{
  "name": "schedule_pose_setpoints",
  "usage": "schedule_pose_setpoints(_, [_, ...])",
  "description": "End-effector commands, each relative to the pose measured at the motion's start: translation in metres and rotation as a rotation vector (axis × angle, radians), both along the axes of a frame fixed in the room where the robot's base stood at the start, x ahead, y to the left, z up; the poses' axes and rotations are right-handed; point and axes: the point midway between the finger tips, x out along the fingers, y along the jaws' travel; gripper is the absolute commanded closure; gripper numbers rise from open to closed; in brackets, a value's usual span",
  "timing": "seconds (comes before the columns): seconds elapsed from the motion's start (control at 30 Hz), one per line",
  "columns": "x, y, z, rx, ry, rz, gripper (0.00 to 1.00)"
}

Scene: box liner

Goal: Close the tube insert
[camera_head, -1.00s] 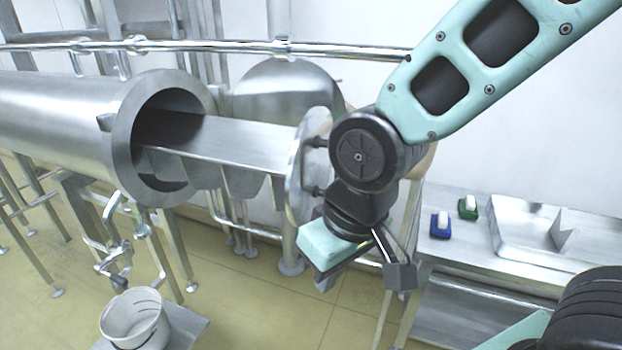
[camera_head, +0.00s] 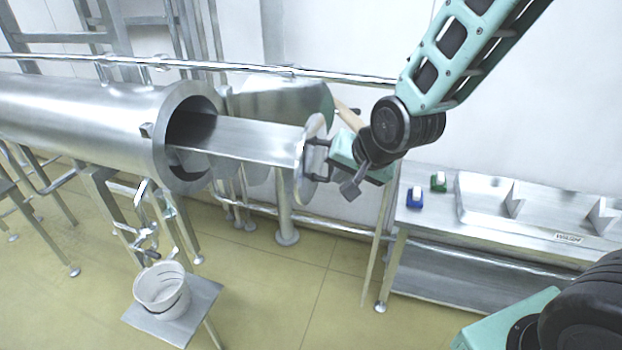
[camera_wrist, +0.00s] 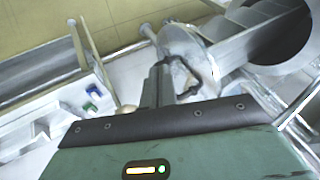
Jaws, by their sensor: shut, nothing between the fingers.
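The steel tube (camera_head: 90,115) lies horizontally at the left with its mouth open. The tube insert (camera_head: 245,140), a long metal tray, sticks out of the mouth to the right and ends in a round end plate (camera_head: 312,170). The plate stands well clear of the tube's rim. In the wrist view a dark loop handle (camera_wrist: 192,68) sits on the end plate (camera_wrist: 177,40). My gripper (camera_head: 328,155) is at the plate's outer face. In the wrist view my gripper (camera_wrist: 160,75) is shut and empty, close beside the handle; contact cannot be told.
A steel bench (camera_head: 480,220) at the right holds a blue block (camera_head: 414,200), a green block (camera_head: 438,183) and metal trays. A white bucket (camera_head: 162,290) stands on a small platform below the tube. A rail (camera_head: 230,67) runs along the wall. Floor between is open.

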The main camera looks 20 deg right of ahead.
Motion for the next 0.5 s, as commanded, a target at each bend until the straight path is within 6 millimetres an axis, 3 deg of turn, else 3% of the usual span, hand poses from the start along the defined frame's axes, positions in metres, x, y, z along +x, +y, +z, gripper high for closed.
schedule_pose_setpoints(0.4, [0.034, 0.01, -0.046, -0.002, 0.005, 0.002, 1.0])
schedule_pose_setpoints(0.5, [0.042, 0.017, -0.05, -0.001, 0.001, 0.006, 1.0])
